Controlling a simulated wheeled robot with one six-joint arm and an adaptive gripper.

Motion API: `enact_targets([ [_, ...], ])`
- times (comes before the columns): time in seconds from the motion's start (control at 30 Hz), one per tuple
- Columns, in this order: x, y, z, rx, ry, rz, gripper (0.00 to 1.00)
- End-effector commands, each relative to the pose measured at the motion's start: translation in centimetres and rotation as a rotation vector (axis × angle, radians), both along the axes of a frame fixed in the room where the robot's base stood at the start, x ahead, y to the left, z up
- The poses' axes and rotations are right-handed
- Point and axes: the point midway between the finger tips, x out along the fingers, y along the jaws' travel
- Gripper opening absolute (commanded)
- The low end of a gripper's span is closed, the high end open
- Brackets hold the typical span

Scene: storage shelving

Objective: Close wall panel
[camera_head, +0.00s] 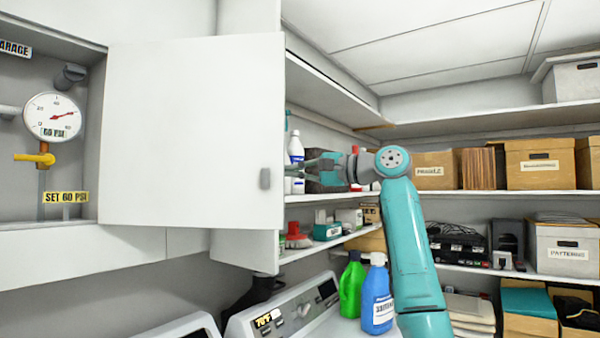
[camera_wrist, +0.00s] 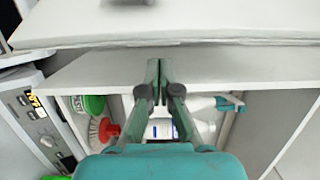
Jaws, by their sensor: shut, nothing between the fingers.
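The white wall panel (camera_head: 190,130) stands swung open in the head view, hinged on its left side beside a recess in the wall. Its grey handle (camera_head: 265,178) is near the right edge. My gripper (camera_head: 308,164) is to the right of that edge, pointing left, in front of the shelves. In the wrist view, my gripper (camera_wrist: 160,66) has its fingers together and empty. The white panel (camera_wrist: 200,22) spans the top of that view, ahead of the fingertips, with a dark handle partly cut off. I cannot tell whether the fingertips touch anything.
The recess holds a pressure gauge (camera_head: 53,116) and a yellow valve (camera_head: 35,158). Shelves with bottles and boxes (camera_head: 540,165) fill the right side. A washing machine (camera_head: 285,312) with a green jug (camera_head: 352,287) and a blue bottle (camera_head: 377,300) stands below.

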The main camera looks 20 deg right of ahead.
Motion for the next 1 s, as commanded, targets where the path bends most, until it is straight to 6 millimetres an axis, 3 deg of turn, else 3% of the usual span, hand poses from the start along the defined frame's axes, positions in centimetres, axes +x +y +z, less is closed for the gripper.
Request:
enact_targets([
  [0.3,-1.9,0.9,0.0,-0.001,-0.001,0.000,0.00],
  [0.77,-2.1,1.1,-0.1,0.000,0.001,-0.001,0.00],
  [1.0,-3.1,2.7,-0.1,-0.001,-0.001,-0.025,0.00],
])
